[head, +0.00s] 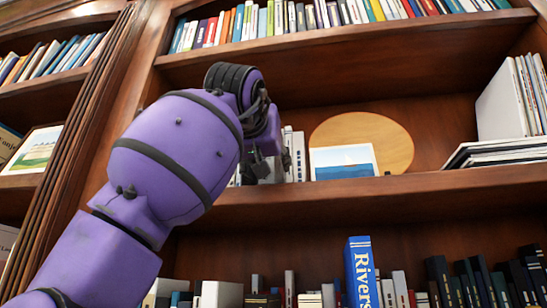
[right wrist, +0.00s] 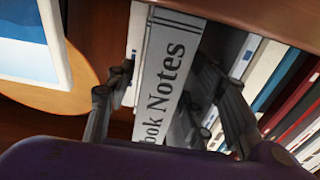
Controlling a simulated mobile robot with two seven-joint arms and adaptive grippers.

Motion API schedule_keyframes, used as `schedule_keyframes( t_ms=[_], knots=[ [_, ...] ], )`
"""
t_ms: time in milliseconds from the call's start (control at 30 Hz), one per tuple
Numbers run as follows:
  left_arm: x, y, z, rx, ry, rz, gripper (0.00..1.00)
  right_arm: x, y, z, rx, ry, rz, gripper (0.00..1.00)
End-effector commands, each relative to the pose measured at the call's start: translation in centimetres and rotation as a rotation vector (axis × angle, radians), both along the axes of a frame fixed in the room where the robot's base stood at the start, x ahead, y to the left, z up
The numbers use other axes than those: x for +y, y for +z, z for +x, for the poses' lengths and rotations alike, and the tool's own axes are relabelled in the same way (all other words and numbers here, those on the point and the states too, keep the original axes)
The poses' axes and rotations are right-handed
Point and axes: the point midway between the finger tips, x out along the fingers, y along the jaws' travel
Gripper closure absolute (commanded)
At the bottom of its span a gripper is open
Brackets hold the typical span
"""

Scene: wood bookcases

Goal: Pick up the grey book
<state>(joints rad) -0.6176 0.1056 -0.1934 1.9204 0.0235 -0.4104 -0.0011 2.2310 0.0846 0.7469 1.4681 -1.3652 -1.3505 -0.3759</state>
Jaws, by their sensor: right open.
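The grey book (right wrist: 168,52) has dark lettering, part of which reads "Notes", on its spine. It stands between other books in the right wrist view. My right gripper (right wrist: 164,84) is open, with one finger on each side of the spine; I cannot tell whether they touch it. In the head view, the purple arm reaches up to the middle shelf, and its gripper (head: 264,162) is at the books left of the framed picture. It largely hides the grey book there. My left gripper is not in view.
A round wooden board (head: 390,137) and a framed picture (head: 343,162) stand right of the gripper. White books (head: 293,150) are close beside it. The shelf above (head: 360,52) and the shelf board below (head: 400,190) bound the space. A blue book (head: 361,270) rises below.

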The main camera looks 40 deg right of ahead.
Motion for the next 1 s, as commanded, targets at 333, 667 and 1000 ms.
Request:
schedule_keyframes(
  t_ms=[333,667,1000],
  knots=[
    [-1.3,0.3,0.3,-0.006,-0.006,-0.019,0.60,-1.7,0.1,1.3,-0.001,-0.001,-0.002,0.52],
    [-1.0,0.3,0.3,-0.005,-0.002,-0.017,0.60,-1.7,0.1,1.3,-0.001,-0.001,-0.002,0.83],
    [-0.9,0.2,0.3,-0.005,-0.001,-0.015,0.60,-1.6,0.2,1.2,-0.004,-0.001,-0.005,1.00]
  ],
)
